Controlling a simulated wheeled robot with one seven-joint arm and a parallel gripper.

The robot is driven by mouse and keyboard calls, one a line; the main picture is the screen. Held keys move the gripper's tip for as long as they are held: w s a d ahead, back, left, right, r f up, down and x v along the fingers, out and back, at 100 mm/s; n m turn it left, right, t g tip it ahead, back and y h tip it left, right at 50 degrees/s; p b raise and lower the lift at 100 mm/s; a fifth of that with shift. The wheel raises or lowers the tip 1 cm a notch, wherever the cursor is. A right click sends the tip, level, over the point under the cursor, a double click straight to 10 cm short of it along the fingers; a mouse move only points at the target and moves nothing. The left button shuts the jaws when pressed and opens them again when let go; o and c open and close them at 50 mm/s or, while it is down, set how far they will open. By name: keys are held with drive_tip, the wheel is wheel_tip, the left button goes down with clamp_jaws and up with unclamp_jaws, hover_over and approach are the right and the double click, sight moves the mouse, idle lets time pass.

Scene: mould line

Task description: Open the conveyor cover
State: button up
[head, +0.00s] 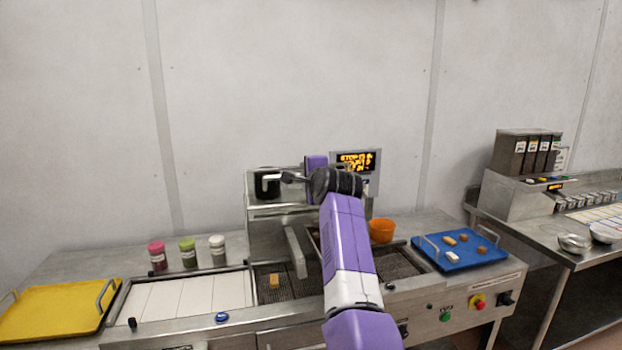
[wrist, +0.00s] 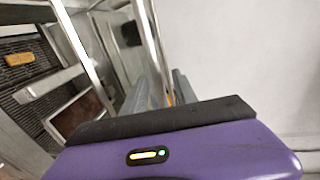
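The conveyor's dark mesh belt (head: 290,293) runs front to back in the steel bench, with a small orange-yellow bar (head: 274,280) on it. A steel housing (head: 264,236) stands over the belt, with a pale upright handle (head: 295,252) on its front right; I take this for the cover, and its lid position is unclear. My gripper (head: 272,180) is above the housing, pointing left near a black vessel (head: 266,190). In the wrist view its two grey fingers (wrist: 162,88) are apart with nothing seen between them. Steel rails (wrist: 150,40) show close to the fingers. My arm hides part of the machine.
A yellow tray (head: 50,312) and several lidded jars (head: 189,254) stand left. An orange bowl (head: 381,231) and a blue tray (head: 462,262) with several pieces stand right. A display (head: 356,161) is behind my wrist. Buttons (head: 478,302) line the front panel.

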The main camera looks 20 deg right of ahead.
drive_tip(key=s+r+b, duration=0.1)
drive_tip(key=s, duration=0.5)
drive_tip(key=shift+r, duration=0.2)
